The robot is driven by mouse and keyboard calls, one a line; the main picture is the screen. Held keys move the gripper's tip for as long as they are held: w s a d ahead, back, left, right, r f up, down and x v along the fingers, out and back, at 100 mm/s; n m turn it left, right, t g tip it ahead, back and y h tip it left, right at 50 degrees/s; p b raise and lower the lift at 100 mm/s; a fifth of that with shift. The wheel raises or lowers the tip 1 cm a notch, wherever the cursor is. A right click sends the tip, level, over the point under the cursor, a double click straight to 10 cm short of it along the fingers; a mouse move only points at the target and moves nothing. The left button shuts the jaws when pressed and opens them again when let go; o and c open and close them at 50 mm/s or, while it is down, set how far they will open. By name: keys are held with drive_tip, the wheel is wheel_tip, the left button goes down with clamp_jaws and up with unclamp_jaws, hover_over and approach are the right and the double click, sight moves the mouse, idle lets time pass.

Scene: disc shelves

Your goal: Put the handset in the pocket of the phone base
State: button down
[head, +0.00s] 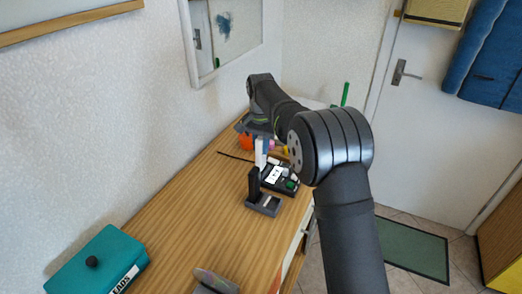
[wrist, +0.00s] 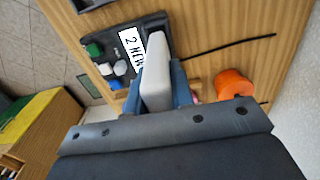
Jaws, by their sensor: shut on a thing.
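My gripper (wrist: 157,85) has blue fingers and is shut on a pale grey-white handset (wrist: 157,62). In the head view the handset (head: 260,158) hangs below my gripper (head: 263,146), above the desk. A black unit (wrist: 157,22) with a white "2 NEW" label, likely the phone base, lies beyond the fingers in the wrist view. In the head view this unit (head: 268,187) lies below and slightly right of the handset. The handset and fingers hide part of it, and I cannot make out its pocket.
A dark L-shaped stand (head: 263,206) is in front of the black unit. An orange round thing (wrist: 235,83) and a thin black cable (wrist: 228,43) are nearby. A teal box (head: 98,262) sits at the near left. The wooden desk (head: 180,225) between is mostly clear.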

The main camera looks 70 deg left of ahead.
drive_tip(key=shift+f, duration=0.95)
drive_tip(key=shift+f, duration=0.2)
drive_tip(key=c, duration=1.3)
unclamp_jaws()
drive_tip(key=shift+o, duration=0.2)
drive_tip(key=shift+r, duration=0.1)
wheel_tip(320, 180, up, 12)
drive_tip(key=shift+r, duration=0.1)
